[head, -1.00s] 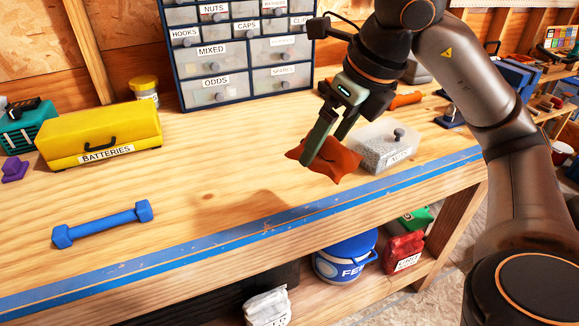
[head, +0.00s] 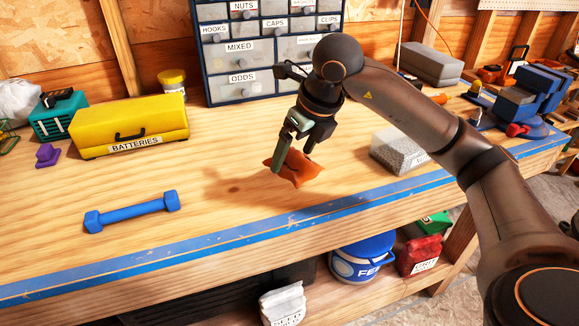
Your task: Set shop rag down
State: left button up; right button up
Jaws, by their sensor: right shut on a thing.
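The orange shop rag (head: 297,172) is crumpled and hangs in the jaws of my right gripper (head: 290,158). The gripper points down, shut on the rag, over the front middle of the wooden workbench (head: 215,150). A shadow falls on the bench to the left of the rag. The rag is low over the bench; I cannot tell for sure whether its underside touches the wood. My left gripper is not in view.
A blue dumbbell-shaped tool (head: 132,211) lies to the left. A yellow batteries box (head: 130,124) and labelled drawer cabinet (head: 240,60) stand behind. A clear drawer of small parts (head: 398,150) sits right of the rag. Blue tape (head: 215,243) runs along the front edge.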

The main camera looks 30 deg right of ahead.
aim_at(289, 166)
jog(key=shift+w+a+f, duration=0.15)
jog(key=shift+w+f, duration=0.5)
jog(key=shift+f, duration=0.1)
jog(key=shift+w+f, duration=0.1)
jog(key=shift+f, duration=1.55)
jog(key=shift+f+b, duration=0.2)
jog(key=shift+b, duration=0.1)
jog(key=o, duration=1)
jog(key=shift+c, duration=0.2)
jog(key=shift+r, duration=0.5)
jog(key=p+v, duration=0.1)
jog(key=v, duration=1)
jog(key=shift+r, duration=0.2)
